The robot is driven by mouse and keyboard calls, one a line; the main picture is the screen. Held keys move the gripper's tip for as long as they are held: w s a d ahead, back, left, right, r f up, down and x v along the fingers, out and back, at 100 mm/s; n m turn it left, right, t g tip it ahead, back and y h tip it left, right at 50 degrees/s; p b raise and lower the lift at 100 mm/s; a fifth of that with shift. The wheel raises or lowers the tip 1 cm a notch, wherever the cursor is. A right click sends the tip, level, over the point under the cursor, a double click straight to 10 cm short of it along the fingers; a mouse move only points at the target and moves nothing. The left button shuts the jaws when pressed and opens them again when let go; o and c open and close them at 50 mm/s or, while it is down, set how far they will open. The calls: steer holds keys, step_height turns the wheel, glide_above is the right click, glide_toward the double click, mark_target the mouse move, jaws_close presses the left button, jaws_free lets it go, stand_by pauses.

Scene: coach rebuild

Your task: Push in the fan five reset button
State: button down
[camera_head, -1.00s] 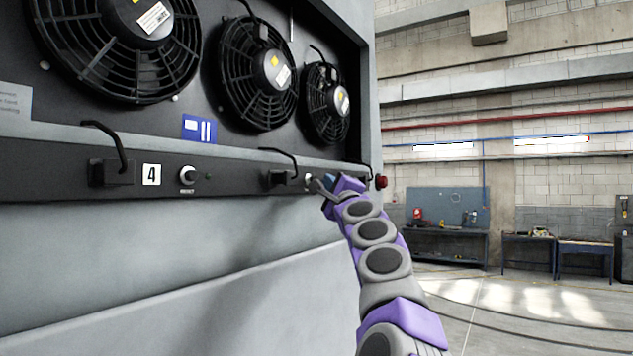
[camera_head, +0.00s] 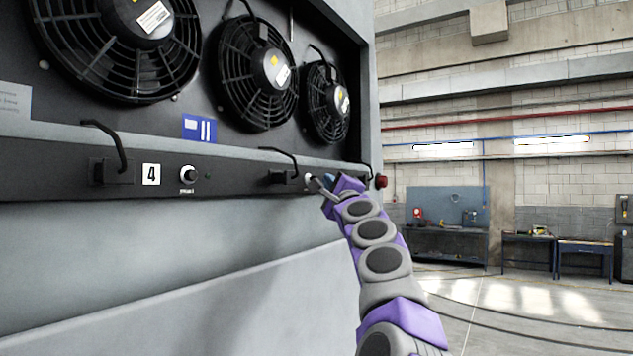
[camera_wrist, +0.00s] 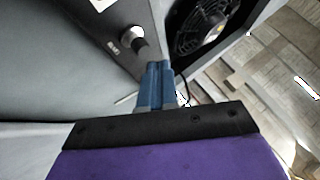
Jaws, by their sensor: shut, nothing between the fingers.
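My gripper (camera_head: 323,183) is at the dark strip under the fans, to the right of the number 4 card. In the wrist view its blue fingers (camera_wrist: 160,64) are shut together with nothing between them. A round reset button (camera_wrist: 132,36) with a white collar and a black stem (camera_wrist: 140,47) sticks out of the strip just beyond the fingertips, slightly left of them. Whether they touch cannot be told. In the head view only a small white part of this button (camera_head: 308,177) shows beside my gripper. Its number is not readable, but its place fits fan five.
The button beside card 4 (camera_head: 188,173) has its black stem out. A black cable plug (camera_head: 282,177) sits left of my gripper and a red lamp (camera_head: 381,181) right of it. Fans (camera_head: 326,104) are above. Open floor (camera_head: 520,300) lies to the right.

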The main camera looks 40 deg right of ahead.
steer(key=shift+w, duration=0.1)
stand_by(0.6)
steer(key=shift+w+a+r, duration=0.1)
steer(key=shift+w+a, duration=0.1)
steer(key=shift+a, duration=0.05)
steer(key=shift+w+a+p, duration=0.25)
steer(key=shift+w+p, duration=0.15)
steer(key=shift+w, duration=0.2)
stand_by(0.9)
steer(key=shift+s, duration=0.25)
steer(key=shift+s+d, duration=0.5)
steer(key=shift+s, duration=0.4)
steer(key=s, duration=0.1)
steer(key=s+d, duration=0.1)
steer(key=s, duration=0.1)
steer(key=s+d+b, duration=0.1)
steer(key=shift+s, duration=0.25)
